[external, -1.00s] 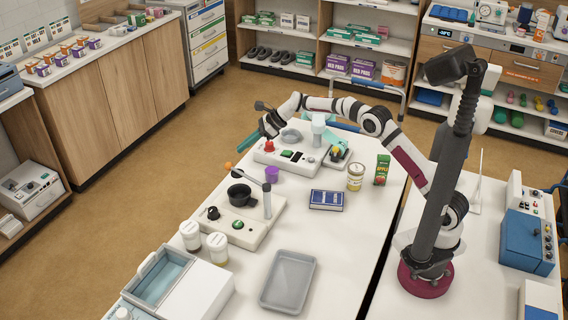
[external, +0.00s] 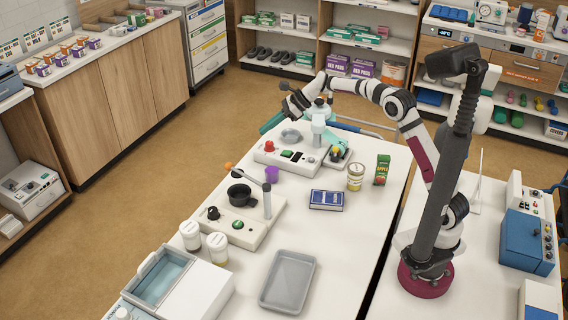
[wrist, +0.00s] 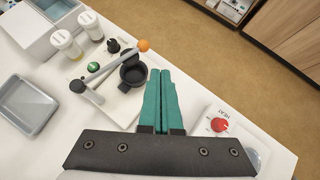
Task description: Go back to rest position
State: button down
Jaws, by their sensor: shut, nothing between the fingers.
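My gripper (external: 267,126) is at the far end of the bedside table, raised above the white device with a red knob (external: 269,146). Its teal fingers also show in the wrist view (wrist: 161,76), pressed together with nothing between them. The arm reaches from its base at the right, over the back of the table, to the gripper. In the wrist view the fingers point toward the black cup (wrist: 133,72) on the second white device, apart from it as far as I can tell.
A grey tray (external: 288,281), white-lidded jars (external: 218,248), a blue box (external: 326,199), a yellow jar (external: 355,177), a green carton (external: 382,169) and a purple cup (external: 272,174) stand on the table. An upright post with an orange-tipped lever (external: 247,175) rises there.

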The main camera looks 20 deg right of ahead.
jog(key=s+d+r+n+h, duration=0.25)
jog(key=s+d+n, duration=0.25)
jog(key=s+d, duration=0.65)
jog(key=s+d+f+n+g+h, duration=0.1)
jog(key=s+d+f+n, duration=0.3)
jog(key=s+d, duration=0.5)
jog(key=s+d+f+n+g+h, duration=0.1)
jog(key=s+d+f+n+h, duration=0.3)
jog(key=s+d, duration=0.5)
jog(key=s+n, duration=0.1)
jog(key=s, duration=0.6)
jog(key=shift+s+d+f+n+h, duration=0.2)
jog(key=shift+s+d+n+h, duration=0.05)
jog(key=shift+d+n+h, duration=0.1)
